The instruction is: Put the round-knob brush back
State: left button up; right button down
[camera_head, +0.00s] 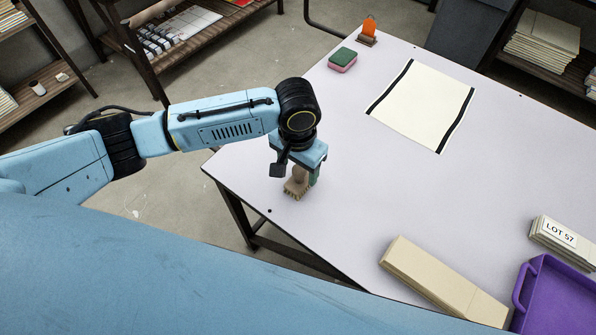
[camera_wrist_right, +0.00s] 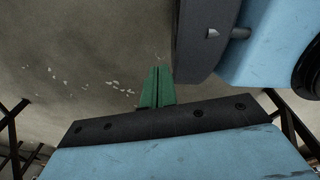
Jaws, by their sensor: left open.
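A tan brush (camera_head: 296,187) with short bristles at its lower end is near the left edge of the pale table (camera_head: 350,190). My left gripper (camera_head: 300,176) points down over it, open, with a green finger showing at the brush's right side. The top of the brush, where a knob could be, is hidden by the gripper. I cannot tell if the fingers touch it. My right gripper (camera_wrist_right: 157,88) shows only in the right wrist view, its green fingers together and empty above the grey floor.
A cream sheet with black side bars (camera_head: 421,104) lies at the back. A beige block (camera_head: 440,280), cards marked LOT 57 (camera_head: 560,240) and a purple tray (camera_head: 522,288) are front right.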

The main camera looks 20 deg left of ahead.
pick_arm(q)
notch_tip(320, 180, up, 7)
jog(key=shift+f+p, duration=0.1)
jog(key=shift+p, duration=0.6)
jog(key=shift+r, duration=0.55)
pick_arm(e)
jog(key=shift+a+r+y, duration=0.15)
jog(key=shift+a+r, duration=0.35)
jog(key=shift+a, duration=0.25)
jog(key=shift+a+r+y, duration=0.15)
jog(key=shift+a+r, duration=0.3)
jog(key=shift+a, duration=0.3)
pick_arm(q)
jog(key=shift+s, duration=0.1)
pick_arm(e)
jog(key=shift+s, duration=0.1)
